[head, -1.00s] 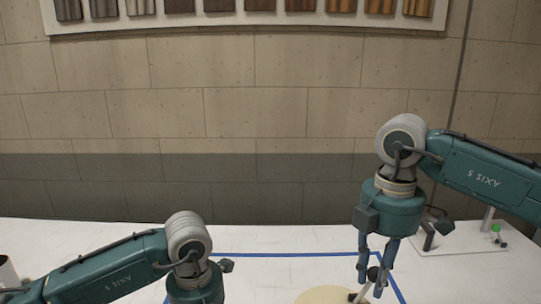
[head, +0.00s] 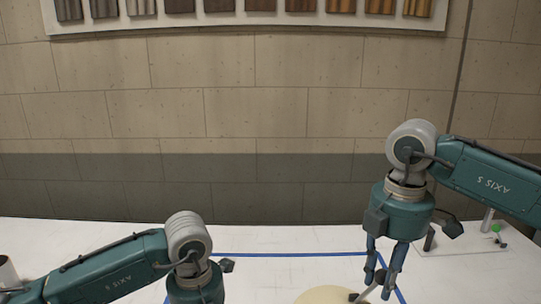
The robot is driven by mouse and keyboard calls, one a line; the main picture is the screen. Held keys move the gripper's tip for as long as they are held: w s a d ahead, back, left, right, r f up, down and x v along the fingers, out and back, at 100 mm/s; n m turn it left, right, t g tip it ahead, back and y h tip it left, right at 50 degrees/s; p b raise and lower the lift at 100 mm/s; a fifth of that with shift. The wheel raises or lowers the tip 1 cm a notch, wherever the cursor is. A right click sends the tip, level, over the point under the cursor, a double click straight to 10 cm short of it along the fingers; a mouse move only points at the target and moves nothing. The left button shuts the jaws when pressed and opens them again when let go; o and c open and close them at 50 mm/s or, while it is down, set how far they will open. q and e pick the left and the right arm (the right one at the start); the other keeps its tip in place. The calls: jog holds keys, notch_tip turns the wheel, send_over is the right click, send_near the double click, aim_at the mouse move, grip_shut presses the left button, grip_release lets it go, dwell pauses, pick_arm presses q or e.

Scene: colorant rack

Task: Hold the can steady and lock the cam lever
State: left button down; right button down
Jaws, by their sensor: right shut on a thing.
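A pale beige round surface (head: 322,296) shows at the bottom edge; I cannot tell whether it is the can's top, and no can wall shows. A thin grey lever (head: 368,291) with a dark pivot at its lower left end rises at a slant beside its right side. My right gripper (head: 378,290) points down with its fingers shut on the lever's upper end. Only the teal housing of my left gripper (head: 195,291) shows at the lower left; its fingers are below the frame, so its hold is hidden.
Blue tape (head: 290,254) marks an area on the white table (head: 60,235). A white plate (head: 460,240) with a post and a green knob stands at the back right. A pale cylinder (head: 7,272) is cut off at the left edge. The back-middle table is clear.

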pick_arm(q)
jog(key=shift+a+f, duration=0.15)
jog(key=shift+a, duration=0.3)
pick_arm(e)
jog(key=shift+s+d+f, duration=0.1)
jog(key=shift+d+f, duration=0.2)
jog(key=shift+d, duration=0.15)
jog(key=c, duration=1.4)
grip_release()
pick_arm(q)
jog(key=shift+d, duration=0.15)
pick_arm(e)
jog(key=shift+o, duration=0.2)
jog(key=shift+a+r, duration=0.1)
jog(key=shift+a+r, duration=0.1)
jog(key=shift+r, duration=0.15)
pick_arm(q)
jog(key=shift+s+d, duration=0.1)
jog(key=shift+d, duration=0.1)
pick_arm(e)
notch_tip(320, 180, up, 12)
jog(key=shift+f, duration=0.25)
